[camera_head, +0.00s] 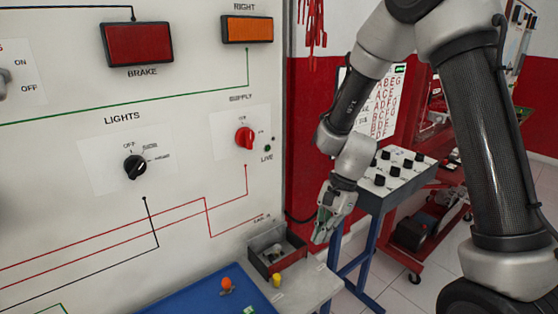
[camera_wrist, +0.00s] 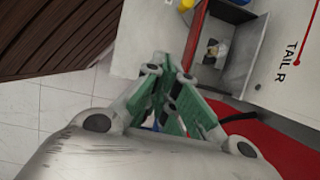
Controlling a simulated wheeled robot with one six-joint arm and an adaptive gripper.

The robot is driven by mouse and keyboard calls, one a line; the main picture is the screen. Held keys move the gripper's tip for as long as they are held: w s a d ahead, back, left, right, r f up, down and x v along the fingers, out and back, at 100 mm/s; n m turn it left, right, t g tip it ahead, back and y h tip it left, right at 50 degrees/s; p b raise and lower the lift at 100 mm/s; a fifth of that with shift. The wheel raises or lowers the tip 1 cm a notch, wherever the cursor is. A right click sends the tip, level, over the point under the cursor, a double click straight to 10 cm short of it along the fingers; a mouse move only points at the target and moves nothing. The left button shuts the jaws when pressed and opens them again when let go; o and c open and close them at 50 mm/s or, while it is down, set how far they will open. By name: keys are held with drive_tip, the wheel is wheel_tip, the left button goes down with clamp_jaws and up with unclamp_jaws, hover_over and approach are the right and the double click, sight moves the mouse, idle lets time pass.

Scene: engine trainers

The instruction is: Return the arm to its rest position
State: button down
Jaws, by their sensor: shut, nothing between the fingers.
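My gripper (camera_head: 325,228) hangs at the end of my arm in the head view, pointing down. It is to the right of the white trainer panel (camera_head: 60,180) and above and right of a small open metal box (camera_head: 264,244). In the wrist view my gripper (camera_wrist: 172,75) has its green-padded fingers together with nothing between them. The metal box also shows in the wrist view (camera_wrist: 245,65), beyond the fingertips, apart from them.
The panel carries a red supply knob (camera_head: 245,138) and a black lights knob (camera_head: 135,167). A blue mat (camera_head: 205,298) lies below, with an orange knob (camera_head: 227,284) and a yellow piece (camera_head: 277,280) nearby. A switch console (camera_head: 398,180) and red cart (camera_head: 432,215) stand right.

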drive_tip(key=s+d+r+n+t+h, duration=0.2)
drive_tip(key=s+d+r+n, duration=0.3)
drive_tip(key=s+d+r, duration=0.3)
drive_tip(key=s+d+r+n+t+h, duration=0.1)
drive_tip(key=s+d+r+n+t, duration=0.3)
drive_tip(key=d+r, duration=0.9)
drive_tip(key=s+r+n, duration=0.2)
drive_tip(key=s+r, duration=0.1)
drive_tip(key=s, duration=0.1)
drive_tip(key=shift+d+r+t+h, duration=0.25)
drive_tip(key=shift+r+t+h, duration=0.05)
drive_tip(key=shift+h, duration=0.1)
drive_tip(key=shift+a, duration=0.1)
